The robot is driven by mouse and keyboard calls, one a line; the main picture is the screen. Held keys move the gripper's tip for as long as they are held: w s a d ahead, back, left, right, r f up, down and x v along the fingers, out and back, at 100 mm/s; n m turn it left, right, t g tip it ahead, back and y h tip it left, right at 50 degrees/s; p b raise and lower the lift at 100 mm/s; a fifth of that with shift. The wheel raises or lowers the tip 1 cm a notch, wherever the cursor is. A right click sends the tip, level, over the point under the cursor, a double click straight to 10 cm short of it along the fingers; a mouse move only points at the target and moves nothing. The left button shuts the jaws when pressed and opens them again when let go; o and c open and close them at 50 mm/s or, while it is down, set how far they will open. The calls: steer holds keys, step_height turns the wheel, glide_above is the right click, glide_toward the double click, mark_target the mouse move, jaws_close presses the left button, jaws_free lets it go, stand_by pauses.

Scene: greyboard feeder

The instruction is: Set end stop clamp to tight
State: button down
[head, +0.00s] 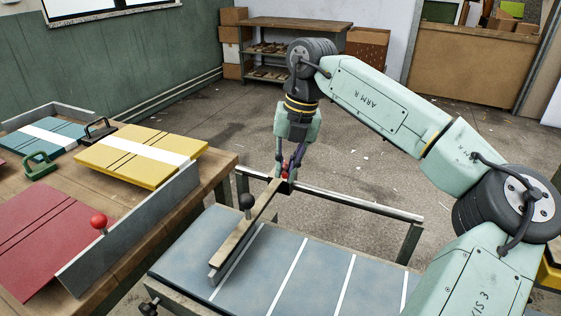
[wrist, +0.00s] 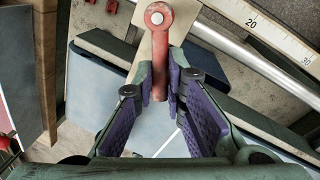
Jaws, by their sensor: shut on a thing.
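The end stop clamp shows in the wrist view as a red lever (wrist: 157,62) with a round pivot end and a pale pin. Its arm runs down between my gripper's (wrist: 162,88) purple-padded fingers, which are shut on it. In the head view my gripper (head: 287,172) reaches down to the far end of the end stop bar (head: 240,236), and only a bit of red shows there. The bar lies across the feeder bed and carries a black knob (head: 246,202). How tight the clamp is cannot be told.
A metal rail (head: 350,205) runs along the feeder's far side; a ruler scale (wrist: 268,28) shows beside it. At left, a wooden table (head: 222,172) holds coloured boards, including a yellow one (head: 115,158), and a red-knobbed metal fence (head: 130,232).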

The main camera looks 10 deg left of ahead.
steer(key=shift+d+n, duration=0.1)
steer(key=shift+n, duration=0.2)
steer(key=c, duration=1.6)
jaws_free()
steer(key=shift+c, duration=0.2)
step_height(320, 180, up, 12)
steer(key=d, duration=0.2)
steer(key=shift+w, duration=0.35)
steer(key=shift+f, duration=0.15)
